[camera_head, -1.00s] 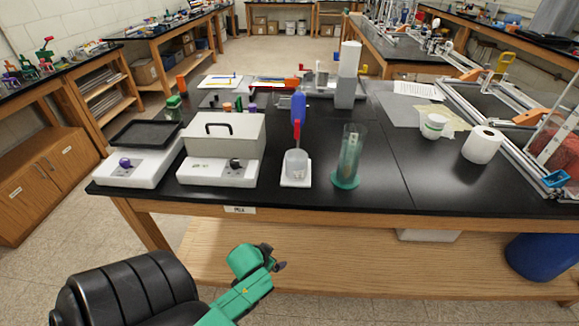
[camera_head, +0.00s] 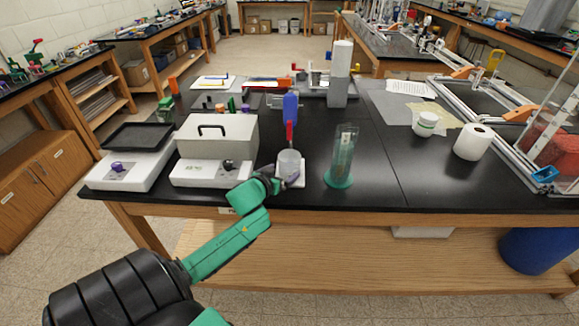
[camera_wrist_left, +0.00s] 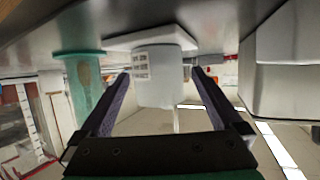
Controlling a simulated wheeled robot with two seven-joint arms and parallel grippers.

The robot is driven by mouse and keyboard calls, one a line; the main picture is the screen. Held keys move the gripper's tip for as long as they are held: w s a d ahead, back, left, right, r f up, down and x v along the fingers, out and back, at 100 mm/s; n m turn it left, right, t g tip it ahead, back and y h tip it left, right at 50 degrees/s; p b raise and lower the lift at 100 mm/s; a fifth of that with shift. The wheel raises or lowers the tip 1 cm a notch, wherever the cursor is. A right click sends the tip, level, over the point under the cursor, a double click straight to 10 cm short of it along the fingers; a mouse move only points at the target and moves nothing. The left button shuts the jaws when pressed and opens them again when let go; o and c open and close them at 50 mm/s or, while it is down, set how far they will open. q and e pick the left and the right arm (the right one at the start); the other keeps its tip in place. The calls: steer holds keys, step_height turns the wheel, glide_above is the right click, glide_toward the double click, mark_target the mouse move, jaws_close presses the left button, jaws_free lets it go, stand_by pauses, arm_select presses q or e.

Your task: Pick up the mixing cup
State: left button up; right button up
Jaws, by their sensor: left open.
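The mixing cup (camera_head: 289,163) is a pale translucent beaker with a red-handled stirrer (camera_head: 290,133) standing in it. It stands upright on a white square pad (camera_head: 299,184) near the front edge of the black bench. My left gripper (camera_head: 284,184) is at the front of the cup, and its arm comes up from below the bench edge. In the wrist view, which looks upside down, the left gripper (camera_wrist_left: 160,78) is open. Its two dark fingers lie on either side of the cup (camera_wrist_left: 155,92), with gaps visible. My right gripper is not in view.
A green-based clear cylinder (camera_head: 343,160) stands just right of the cup. A grey box-shaped device (camera_head: 216,135) and a flat white device with a black tray (camera_head: 137,137) stand left. A blue bottle (camera_head: 290,106) stands behind. The bench's front right is clear.

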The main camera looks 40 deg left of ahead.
mark_target(285, 170)
arm_select(q)
steer(key=x, duration=0.4)
steer(key=shift+w+d+f, duration=0.15)
steer(key=shift+w+f, duration=0.1)
steer(key=shift+w, duration=0.05)
steer(key=shift+s+r, duration=0.1)
steer(key=c, duration=1.1)
steer(key=shift+r, duration=0.15)
